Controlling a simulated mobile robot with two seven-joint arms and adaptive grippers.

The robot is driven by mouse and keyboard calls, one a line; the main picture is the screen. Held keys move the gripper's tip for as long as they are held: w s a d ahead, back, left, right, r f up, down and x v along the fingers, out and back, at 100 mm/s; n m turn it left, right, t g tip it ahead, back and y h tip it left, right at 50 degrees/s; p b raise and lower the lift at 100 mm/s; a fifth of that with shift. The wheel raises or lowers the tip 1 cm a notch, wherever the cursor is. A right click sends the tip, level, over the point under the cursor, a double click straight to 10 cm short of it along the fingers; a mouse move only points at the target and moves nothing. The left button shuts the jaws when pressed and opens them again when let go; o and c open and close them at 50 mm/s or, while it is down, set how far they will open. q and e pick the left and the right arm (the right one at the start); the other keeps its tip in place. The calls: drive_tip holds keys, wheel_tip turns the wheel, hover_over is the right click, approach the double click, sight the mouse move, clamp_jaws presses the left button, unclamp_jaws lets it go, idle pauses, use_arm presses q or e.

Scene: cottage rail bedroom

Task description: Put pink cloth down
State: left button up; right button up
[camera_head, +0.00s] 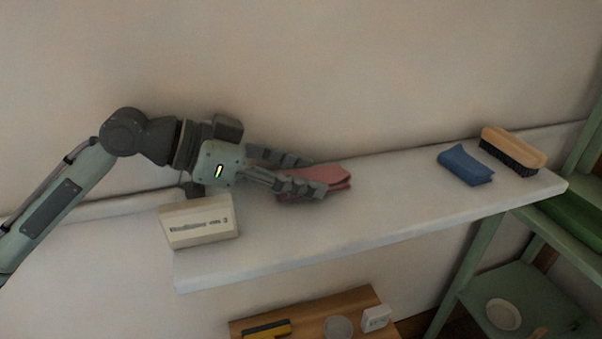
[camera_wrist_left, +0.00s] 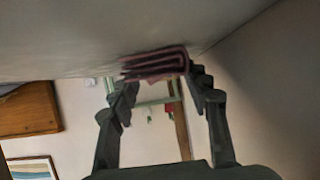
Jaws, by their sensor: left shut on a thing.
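The folded pink cloth (camera_head: 328,176) is at the white shelf, near its middle and toward the wall. My left gripper (camera_head: 318,178) comes in from the left and is shut on the cloth, with a finger on either side of it. In the left wrist view the layered cloth (camera_wrist_left: 155,64) sits between the two fingertips (camera_wrist_left: 160,80), against or very close to the pale shelf surface (camera_wrist_left: 80,40). I cannot tell whether the cloth fully rests on the shelf. My right gripper is not in view.
A cream box with lettering (camera_head: 200,222) stands at the shelf's left end, under my left wrist. A folded blue cloth (camera_head: 465,165) and a wooden brush (camera_head: 514,150) lie toward the right end. The shelf (camera_head: 390,205) is bare between the pink and blue cloths. A green rack (camera_head: 475,260) stands at the right.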

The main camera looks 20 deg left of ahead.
use_arm(q)
drive_tip(key=o, duration=1)
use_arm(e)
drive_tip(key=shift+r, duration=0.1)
use_arm(q)
drive_tip(key=shift+o, duration=0.2)
drive_tip(key=shift+a, duration=0.1)
drive_tip(key=b+v, duration=0.2)
drive_tip(key=v, duration=1)
drive_tip(key=shift+r, duration=0.1)
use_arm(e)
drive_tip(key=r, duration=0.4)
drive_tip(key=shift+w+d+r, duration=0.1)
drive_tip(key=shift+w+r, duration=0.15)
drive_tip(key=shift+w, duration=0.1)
